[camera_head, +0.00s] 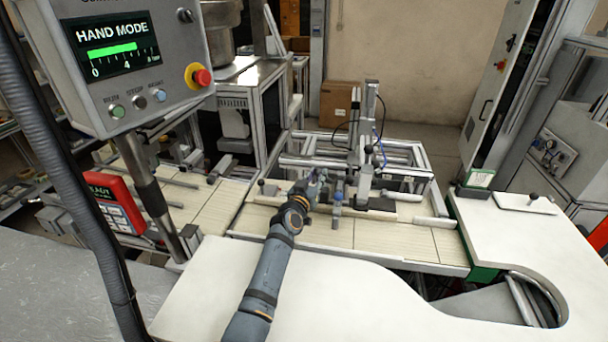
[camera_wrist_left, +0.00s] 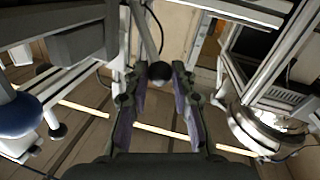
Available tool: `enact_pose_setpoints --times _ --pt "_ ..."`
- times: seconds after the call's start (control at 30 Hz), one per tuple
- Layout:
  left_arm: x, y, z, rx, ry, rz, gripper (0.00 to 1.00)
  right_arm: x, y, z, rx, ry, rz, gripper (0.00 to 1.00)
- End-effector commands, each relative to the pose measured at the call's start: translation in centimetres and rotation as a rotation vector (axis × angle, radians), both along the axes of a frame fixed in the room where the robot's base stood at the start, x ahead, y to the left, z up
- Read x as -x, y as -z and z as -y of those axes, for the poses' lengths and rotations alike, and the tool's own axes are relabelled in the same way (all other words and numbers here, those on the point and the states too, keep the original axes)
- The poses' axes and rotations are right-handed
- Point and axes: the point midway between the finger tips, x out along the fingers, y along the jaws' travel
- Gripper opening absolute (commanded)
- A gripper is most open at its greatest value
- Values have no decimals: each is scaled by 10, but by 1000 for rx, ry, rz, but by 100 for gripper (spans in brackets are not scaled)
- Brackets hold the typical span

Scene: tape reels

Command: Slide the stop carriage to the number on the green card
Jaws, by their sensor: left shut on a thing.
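My left gripper (camera_head: 318,178) is at the long pale rail (camera_head: 408,219) that runs across the slatted conveyor bed. In the left wrist view my left gripper (camera_wrist_left: 160,80) has its two fingers on either side of a dark round knob (camera_wrist_left: 159,71) and is shut on it. The knob appears to belong to the stop carriage, whose body is mostly hidden by the gripper in the head view. My right gripper is not in view.
An upright metal column unit (camera_head: 366,140) stands just right of the gripper. A control panel (camera_head: 128,62) reading HAND MODE, with a red stop button (camera_head: 202,77), hangs at upper left. The white worktop (camera_head: 340,300) in front is clear.

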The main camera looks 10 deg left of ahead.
Motion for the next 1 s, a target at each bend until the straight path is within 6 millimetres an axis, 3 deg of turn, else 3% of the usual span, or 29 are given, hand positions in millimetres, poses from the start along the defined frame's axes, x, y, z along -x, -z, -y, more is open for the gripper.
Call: enact_pose_setpoints --times 0.3,0.33,0.47,0.8,1.0 --pt "0 1 3 -3 1 -3 0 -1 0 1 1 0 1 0" --pt "0 1 3 -3 1 -3 29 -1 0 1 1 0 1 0" --pt "0 1 2 -2 0 -2 47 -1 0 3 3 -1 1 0" --pt "0 -3 3 -2 1 1 48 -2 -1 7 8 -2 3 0" --pt "0 -36 3 -3 1 5 48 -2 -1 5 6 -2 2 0"
